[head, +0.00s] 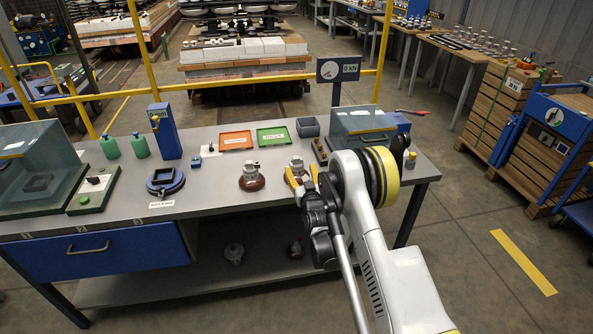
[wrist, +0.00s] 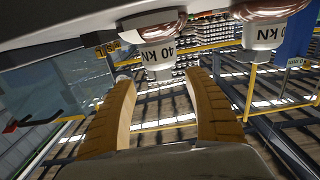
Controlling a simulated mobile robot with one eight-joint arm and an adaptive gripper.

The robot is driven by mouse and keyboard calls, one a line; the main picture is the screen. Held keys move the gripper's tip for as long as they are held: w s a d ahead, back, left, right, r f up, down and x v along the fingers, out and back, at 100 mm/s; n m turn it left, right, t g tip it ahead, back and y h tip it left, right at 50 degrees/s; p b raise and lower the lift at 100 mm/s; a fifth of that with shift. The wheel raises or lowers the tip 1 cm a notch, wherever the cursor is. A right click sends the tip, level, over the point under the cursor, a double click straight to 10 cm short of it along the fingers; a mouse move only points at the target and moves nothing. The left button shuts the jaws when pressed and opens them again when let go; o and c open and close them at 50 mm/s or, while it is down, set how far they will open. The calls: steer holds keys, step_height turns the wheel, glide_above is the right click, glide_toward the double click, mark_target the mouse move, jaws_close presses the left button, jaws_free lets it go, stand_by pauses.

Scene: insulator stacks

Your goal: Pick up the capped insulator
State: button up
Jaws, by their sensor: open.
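Two brown insulators with grey metal caps stand on the grey workbench (head: 225,205). The left insulator (head: 251,181) shows clear of my arm. The right insulator (head: 297,163) is partly hidden behind my gripper (head: 302,177). In the wrist view, the scene appears upside down. One cap marked 40 KN (wrist: 158,55) lies just beyond the gap between my open, empty tan fingers (wrist: 160,82). A second, similarly marked cap (wrist: 262,36) is off to the right. I see no contact with either.
A transparent box (head: 361,123) stands behind my wrist. A red tray (head: 236,140) and green tray (head: 273,136) lie at the back. A blue post (head: 165,132) and a dark blue ring fixture (head: 165,181) are to the left. A yellow rail runs behind the bench.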

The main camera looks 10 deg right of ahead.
mark_target(298, 163)
steer(key=shift+w+f+b, duration=0.15)
steer(key=shift+w+b, duration=0.6)
steer(key=shift+b, duration=0.45)
steer(key=shift+w+f+b, duration=0.1)
steer(key=shift+w+b, duration=0.6)
steer(key=shift+b, duration=0.5)
steer(key=w+b, duration=0.2)
steer(key=b, duration=0.1)
steer(key=shift+w+r+b, duration=0.1)
steer(key=shift+r+b, duration=0.05)
steer(key=shift+b, duration=0.15)
steer(key=shift+w+r+b, duration=0.3)
steer(key=shift+w, duration=0.05)
steer(key=shift+r, duration=0.1)
jaws_close()
